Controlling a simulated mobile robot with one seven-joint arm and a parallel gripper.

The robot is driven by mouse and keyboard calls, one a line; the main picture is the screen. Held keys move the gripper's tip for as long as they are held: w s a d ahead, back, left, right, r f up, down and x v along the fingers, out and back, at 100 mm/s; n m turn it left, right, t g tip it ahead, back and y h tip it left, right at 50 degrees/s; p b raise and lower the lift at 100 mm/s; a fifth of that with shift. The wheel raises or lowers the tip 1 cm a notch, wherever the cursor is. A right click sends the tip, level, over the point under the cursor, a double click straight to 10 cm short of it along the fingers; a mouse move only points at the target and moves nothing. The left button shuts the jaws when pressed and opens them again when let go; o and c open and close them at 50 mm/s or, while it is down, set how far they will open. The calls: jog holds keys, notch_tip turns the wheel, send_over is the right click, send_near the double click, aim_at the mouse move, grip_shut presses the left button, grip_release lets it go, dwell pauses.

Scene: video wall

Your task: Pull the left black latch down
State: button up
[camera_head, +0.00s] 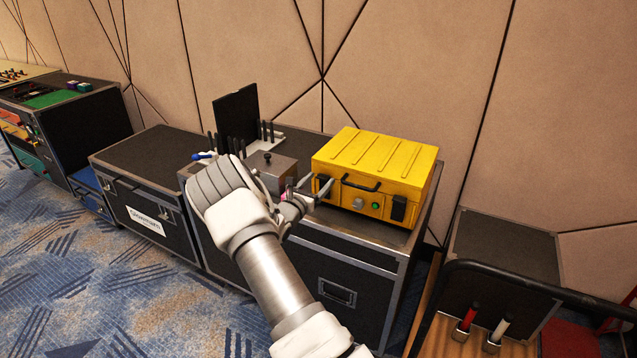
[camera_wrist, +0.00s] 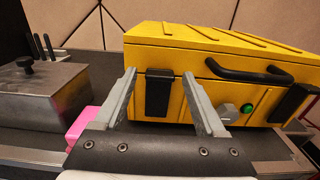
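A yellow case (camera_head: 375,168) with a ribbed lid stands on a black flight case. Its left black latch (camera_wrist: 159,93) shows in the wrist view between my fingers, upright on the case's front face. In the head view the left latch (camera_head: 324,186) is partly hidden by my gripper. The right black latch (camera_head: 398,208) is on the same front face. A black handle (camera_wrist: 248,73) and a green button (camera_wrist: 247,108) lie between the latches. My gripper (camera_wrist: 163,98) is open and empty, in front of the left latch, one finger on each side. Contact cannot be told.
A grey metal box with a knob (camera_wrist: 38,92) stands to the left of the case. A pink object (camera_wrist: 82,124) lies beside my left finger. The flight case top (camera_head: 370,232) has a narrow free strip before the yellow case. A black rail (camera_head: 530,283) is at the right.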

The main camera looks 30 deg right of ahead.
grip_shut()
dwell(1.2)
